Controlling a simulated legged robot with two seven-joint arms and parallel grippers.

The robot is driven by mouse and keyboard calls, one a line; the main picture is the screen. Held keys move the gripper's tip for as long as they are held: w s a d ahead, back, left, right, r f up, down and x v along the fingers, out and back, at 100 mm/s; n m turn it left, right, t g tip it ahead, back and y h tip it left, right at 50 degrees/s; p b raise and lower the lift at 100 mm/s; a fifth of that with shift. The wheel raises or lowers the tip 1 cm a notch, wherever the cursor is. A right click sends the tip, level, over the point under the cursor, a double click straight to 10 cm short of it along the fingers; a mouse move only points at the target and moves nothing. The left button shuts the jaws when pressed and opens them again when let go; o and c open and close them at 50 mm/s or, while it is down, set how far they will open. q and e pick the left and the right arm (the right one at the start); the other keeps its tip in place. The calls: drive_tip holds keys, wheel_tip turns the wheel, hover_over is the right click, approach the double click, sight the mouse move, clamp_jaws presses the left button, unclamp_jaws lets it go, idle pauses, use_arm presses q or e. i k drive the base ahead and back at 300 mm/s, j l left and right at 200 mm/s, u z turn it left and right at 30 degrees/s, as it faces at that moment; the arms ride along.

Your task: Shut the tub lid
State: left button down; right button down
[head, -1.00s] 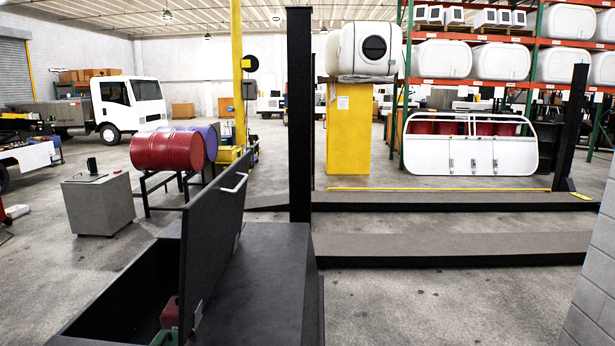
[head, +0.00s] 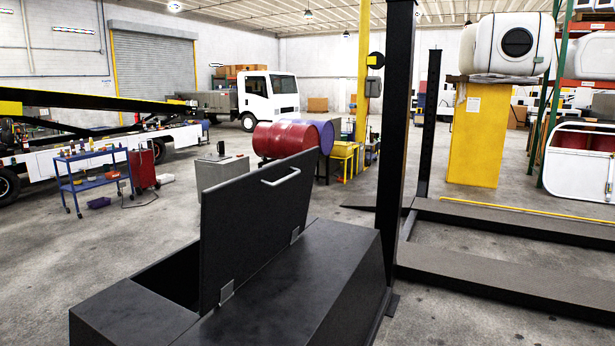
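The black tub (head: 130,318) stands low in the head view, left of centre. Its dark lid (head: 252,225) is raised nearly upright on two hinges along the tub's middle. A pale bar handle (head: 281,177) sits near the lid's upper edge. The opening to the left of the lid is dark, and its contents are hidden from this angle. The right part of the tub has a flat, closed top (head: 310,280). Neither of my grippers shows in the view.
A black post (head: 396,130) rises just behind the tub, with low ramps (head: 520,290) to its right. A blue cart (head: 95,180) is at left. Floor is clear left of the tub.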

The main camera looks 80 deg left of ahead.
sight(248, 219)
drive_tip(key=i+j+u, duration=0.1)
drive_tip(key=i+u, duration=0.15)
drive_tip(key=u, duration=0.15)
drive_tip(key=i+u, duration=0.25)
drive_tip(key=u, duration=0.2)
drive_tip(key=i+l+u, duration=0.1)
drive_tip(key=i+u, duration=0.3)
drive_tip(key=k, duration=0.1)
